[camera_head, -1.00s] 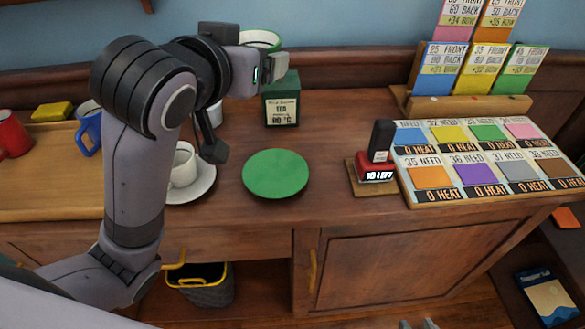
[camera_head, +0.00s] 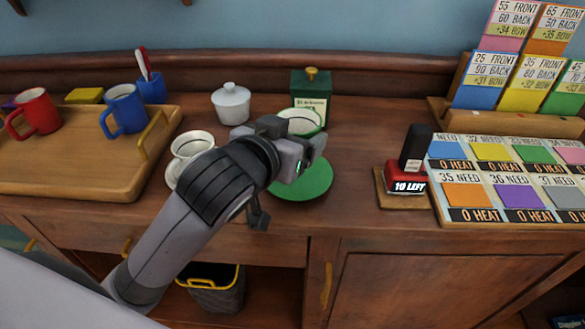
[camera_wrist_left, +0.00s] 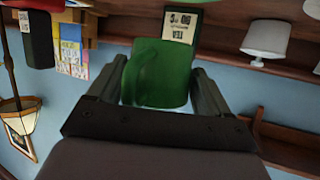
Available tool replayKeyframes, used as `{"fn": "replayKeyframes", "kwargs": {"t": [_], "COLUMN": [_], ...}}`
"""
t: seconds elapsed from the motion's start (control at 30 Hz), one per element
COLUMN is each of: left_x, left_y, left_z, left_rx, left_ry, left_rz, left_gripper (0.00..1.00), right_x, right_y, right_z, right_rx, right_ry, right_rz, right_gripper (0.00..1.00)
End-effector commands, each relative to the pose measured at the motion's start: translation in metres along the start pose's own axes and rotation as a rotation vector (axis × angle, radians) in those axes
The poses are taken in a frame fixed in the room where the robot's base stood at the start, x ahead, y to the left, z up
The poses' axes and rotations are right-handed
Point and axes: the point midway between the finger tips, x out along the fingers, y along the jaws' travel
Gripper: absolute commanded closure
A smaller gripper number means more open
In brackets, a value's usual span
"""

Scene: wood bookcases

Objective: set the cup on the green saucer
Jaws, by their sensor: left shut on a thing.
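The cup (camera_head: 300,122), green outside with a white inside, is upright in my left gripper (camera_head: 308,146). In the left wrist view the green cup (camera_wrist_left: 160,72) sits between the two fingers, which are shut on it. The green saucer (camera_head: 305,185) lies flat and empty on the wooden counter, partly hidden by my left gripper. The cup appears above and toward the far side of the saucer, apart from it; its exact height is hard to tell. My right gripper is not in view.
A white cup (camera_head: 190,146) on a white saucer stands left of the green saucer, partly behind my arm. A white lidded bowl (camera_head: 231,104) and green tin (camera_head: 312,87) stand behind. A red stamp (camera_head: 405,178) is right. A wooden tray (camera_head: 75,165) holds mugs.

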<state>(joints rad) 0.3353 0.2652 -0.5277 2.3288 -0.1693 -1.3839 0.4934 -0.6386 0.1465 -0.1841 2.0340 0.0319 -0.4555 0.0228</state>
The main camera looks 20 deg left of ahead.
Motion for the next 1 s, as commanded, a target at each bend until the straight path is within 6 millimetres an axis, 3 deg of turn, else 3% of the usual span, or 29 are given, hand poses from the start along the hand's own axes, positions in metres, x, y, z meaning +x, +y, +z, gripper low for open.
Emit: {"fn": "replayKeyframes", "kwargs": {"t": [0.4, 0.87, 0.9, 0.93, 1.0], "left_x": [0.017, 0.019, 0.019, 0.019, 0.019], "left_y": [0.001, 0.001, 0.001, 0.001, 0.001], "left_z": [0.048, 0.055, 0.054, 0.054, 0.054], "left_rx": [0.002, -0.001, -0.001, -0.001, -0.001], "left_ry": [0.001, 0.002, 0.001, 0.001, 0.001], "left_rz": [-0.002, 0.0, 0.0, 0.0, 0.0], "left_gripper": [0.56, 0.56, 0.11, 0.02, 0.0], "right_x": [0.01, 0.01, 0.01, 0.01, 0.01], "right_y": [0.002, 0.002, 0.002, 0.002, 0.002], "right_z": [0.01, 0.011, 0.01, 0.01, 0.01], "right_rx": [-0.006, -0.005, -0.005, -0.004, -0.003], "right_ry": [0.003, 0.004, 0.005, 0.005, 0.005], "right_rz": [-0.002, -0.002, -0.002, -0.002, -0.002], "right_gripper": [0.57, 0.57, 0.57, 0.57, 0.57]}}
